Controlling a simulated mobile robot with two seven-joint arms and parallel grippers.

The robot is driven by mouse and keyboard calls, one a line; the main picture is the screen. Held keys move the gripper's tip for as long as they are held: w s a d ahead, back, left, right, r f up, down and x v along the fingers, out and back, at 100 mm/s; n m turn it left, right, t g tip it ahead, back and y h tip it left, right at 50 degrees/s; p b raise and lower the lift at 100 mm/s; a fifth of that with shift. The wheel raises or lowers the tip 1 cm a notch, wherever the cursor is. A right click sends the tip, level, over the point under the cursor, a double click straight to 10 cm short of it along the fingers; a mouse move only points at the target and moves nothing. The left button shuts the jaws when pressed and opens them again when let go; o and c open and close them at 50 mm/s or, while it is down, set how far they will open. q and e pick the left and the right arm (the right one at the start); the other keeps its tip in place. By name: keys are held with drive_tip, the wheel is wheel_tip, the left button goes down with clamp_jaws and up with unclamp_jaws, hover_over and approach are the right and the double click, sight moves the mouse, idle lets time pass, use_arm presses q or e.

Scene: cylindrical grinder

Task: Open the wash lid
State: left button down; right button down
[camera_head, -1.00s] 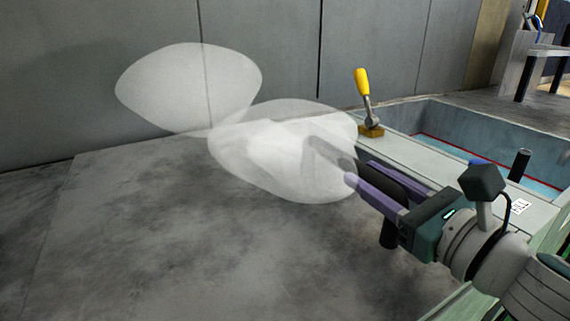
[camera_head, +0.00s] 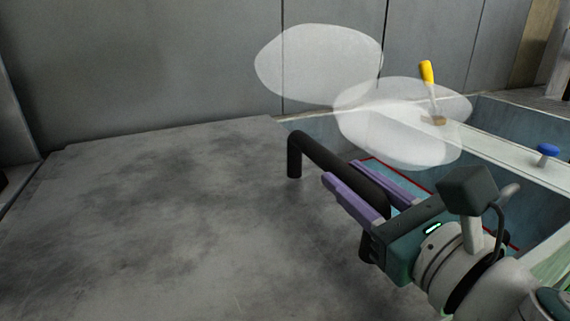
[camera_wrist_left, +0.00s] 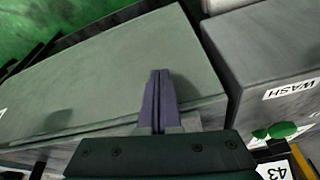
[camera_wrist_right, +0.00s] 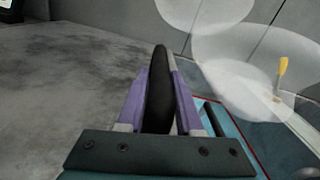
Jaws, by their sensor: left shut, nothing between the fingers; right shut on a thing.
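The wash lid (camera_head: 150,200) is a broad, mottled grey slab lying flat across the left of the head view. It also shows in the right wrist view (camera_wrist_right: 65,90). A black bar handle (camera_head: 294,160) stands along its right side. My right gripper (camera_head: 342,172) is shut around this handle, one purple finger on each side. Right of the lid, a blue opening with a red rim line (camera_head: 376,162) is uncovered. My left gripper (camera_wrist_left: 160,74) is shut and empty, seen only in its wrist view, over a grey-green panel (camera_wrist_left: 95,75).
Two translucent white shapes (camera_head: 318,62) float by the back wall (camera_head: 150,60). A pale ledge (camera_head: 500,150) bears a yellow lever (camera_head: 427,72) and a blue knob (camera_head: 547,150).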

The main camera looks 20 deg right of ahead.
sight(387, 212)
drive_tip(key=shift+a, duration=0.1)
drive_tip(key=c, duration=0.6)
unclamp_jaws()
drive_tip(key=shift+s, duration=0.15)
drive_tip(key=s+b, duration=0.1)
drive_tip(key=s, duration=0.2)
drive_tip(key=s+b, duration=0.1)
drive_tip(key=s, duration=0.2)
drive_tip(key=s+b, duration=0.1)
drive_tip(key=s, duration=0.2)
drive_tip(key=shift+d+f, duration=0.15)
drive_tip(key=shift+d, duration=0.25)
drive_tip(key=shift+s, duration=0.3)
